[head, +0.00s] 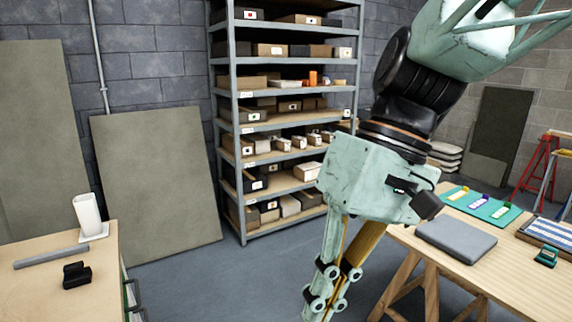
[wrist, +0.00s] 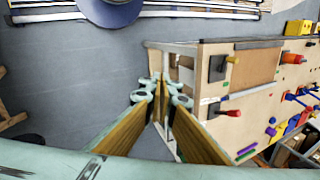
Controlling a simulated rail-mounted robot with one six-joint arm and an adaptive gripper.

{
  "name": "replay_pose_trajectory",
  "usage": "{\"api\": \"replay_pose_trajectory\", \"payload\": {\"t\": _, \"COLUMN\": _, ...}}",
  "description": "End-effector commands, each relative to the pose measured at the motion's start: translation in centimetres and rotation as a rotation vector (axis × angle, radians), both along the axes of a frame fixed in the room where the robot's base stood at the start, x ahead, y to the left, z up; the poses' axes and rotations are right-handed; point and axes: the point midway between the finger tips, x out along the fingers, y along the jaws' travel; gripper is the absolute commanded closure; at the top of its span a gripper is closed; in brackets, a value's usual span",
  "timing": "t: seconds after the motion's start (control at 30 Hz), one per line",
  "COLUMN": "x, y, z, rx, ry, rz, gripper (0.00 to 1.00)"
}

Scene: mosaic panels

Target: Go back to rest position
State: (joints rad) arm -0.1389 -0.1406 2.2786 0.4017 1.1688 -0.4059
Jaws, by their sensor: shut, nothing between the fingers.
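My gripper (head: 318,312) hangs in the middle of the head view, below a pale green wrist housing, with its fingers pointing down over open floor. The fingertips reach the lower picture edge. In the wrist view my gripper (wrist: 160,82) shows its two yellow-lined fingers meeting at the tips, shut with nothing between them. The gripper is apart from both tables in the head view. In the wrist view a wooden bench with tools lies beyond and to the right of the fingertips.
A left table (head: 40,250) bears a white holder (head: 88,215), a grey bar (head: 50,257) and a black block (head: 76,275). A right table (head: 500,268) bears a grey slab (head: 456,239) and a green tray (head: 492,212). A loaded shelf (head: 240,120) stands behind. The floor between is clear.

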Motion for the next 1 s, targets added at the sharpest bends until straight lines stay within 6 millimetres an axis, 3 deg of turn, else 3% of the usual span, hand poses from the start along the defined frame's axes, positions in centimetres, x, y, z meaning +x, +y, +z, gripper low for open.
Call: {"api": "replay_pose_trajectory", "payload": {"t": 1.0, "x": -5.4, "y": -12.8, "z": 0.9, "rx": -0.251, "ry": -0.331, "rz": -0.307, "gripper": 1.0}}
